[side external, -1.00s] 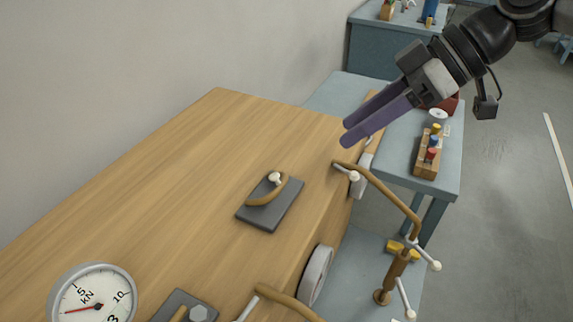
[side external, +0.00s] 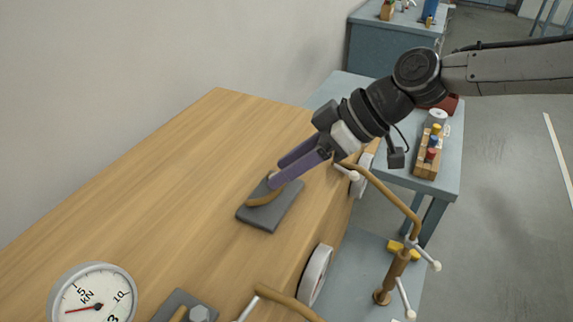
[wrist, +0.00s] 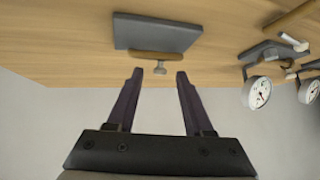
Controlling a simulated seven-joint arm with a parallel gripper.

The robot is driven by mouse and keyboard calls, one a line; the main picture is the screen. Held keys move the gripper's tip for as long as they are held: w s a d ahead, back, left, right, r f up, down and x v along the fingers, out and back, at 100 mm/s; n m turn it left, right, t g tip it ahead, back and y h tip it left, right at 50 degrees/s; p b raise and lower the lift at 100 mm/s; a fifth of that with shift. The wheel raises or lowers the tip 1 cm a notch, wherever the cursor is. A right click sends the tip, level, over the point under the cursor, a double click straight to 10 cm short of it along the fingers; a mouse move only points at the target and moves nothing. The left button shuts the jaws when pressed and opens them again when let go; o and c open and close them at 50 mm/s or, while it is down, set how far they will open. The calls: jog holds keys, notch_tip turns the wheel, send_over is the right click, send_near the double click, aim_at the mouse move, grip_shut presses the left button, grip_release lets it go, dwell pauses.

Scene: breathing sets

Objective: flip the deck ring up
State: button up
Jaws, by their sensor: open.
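The deck ring (side external: 262,200) is a brown ring on a dark grey plate (side external: 270,219) fixed to the wooden top. In the side view it lies low over the plate, and its upper part is partly hidden by my fingers. My gripper (side external: 274,180) reaches down from the upper right with its purple fingers at the ring.
A round dial gauge (side external: 93,296) and another grey plate (side external: 184,305) are at the front left. A brown bent handle (side external: 385,187) and a white wheel (side external: 316,275) are along the right edge. The wooden top (side external: 170,185) is clear left of the ring.

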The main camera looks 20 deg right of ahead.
jog(key=shift+w+a+f, duration=0.1)
jog(key=shift+a+f, duration=0.05)
jog(key=shift+a, duration=0.05)
grip_shut()
dwell(0.5)
jog(key=shift+w+a+r+g+h, duration=0.5)
jog(key=shift+w+a+g+h, duration=0.15)
jog(key=shift+h, duration=0.25)
jog(key=shift+w+a+r+m+g+h, duration=0.15)
jog(key=shift+w+a+m+g+h, duration=0.2)
jog(key=shift+g+h, duration=0.3)
jog(key=shift+w+a+r+m+g+h, duration=0.15)
jog(key=shift+w+a+g+h, duration=0.25)
jog(key=shift+g+h, duration=0.25)
